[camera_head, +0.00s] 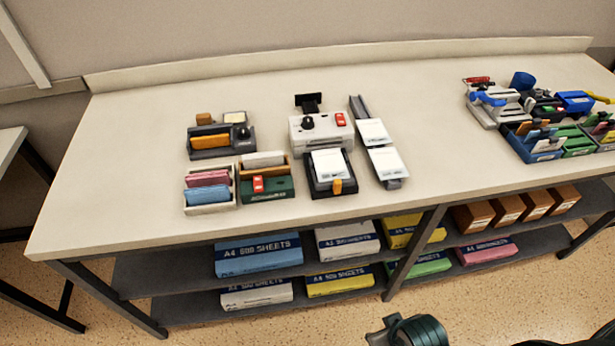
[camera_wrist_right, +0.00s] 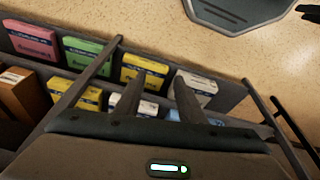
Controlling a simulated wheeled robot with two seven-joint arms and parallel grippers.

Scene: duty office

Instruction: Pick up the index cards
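Stacks of white cards lie on the bench in the head view. One stack (camera_head: 328,165) is on a dark tray with an orange tab, and two more, an upper stack (camera_head: 374,132) and a lower stack (camera_head: 387,163), lie on a sloping dark rail. Pink and blue cards (camera_head: 208,187) stand in a pale box to their left. I cannot tell which are the index cards. My right gripper (camera_wrist_right: 160,88) shows in the right wrist view with its fingers apart and nothing between them, in front of the lower shelves. My left gripper is not in view.
A green box (camera_head: 267,187), a dark device (camera_head: 221,140) and a pale device (camera_head: 321,131) stand close to the cards. Loaded organisers (camera_head: 545,115) fill the right end. Paper packs (camera_head: 258,256) lie on shelves below. The bench top (camera_head: 425,130) is clear between the groups.

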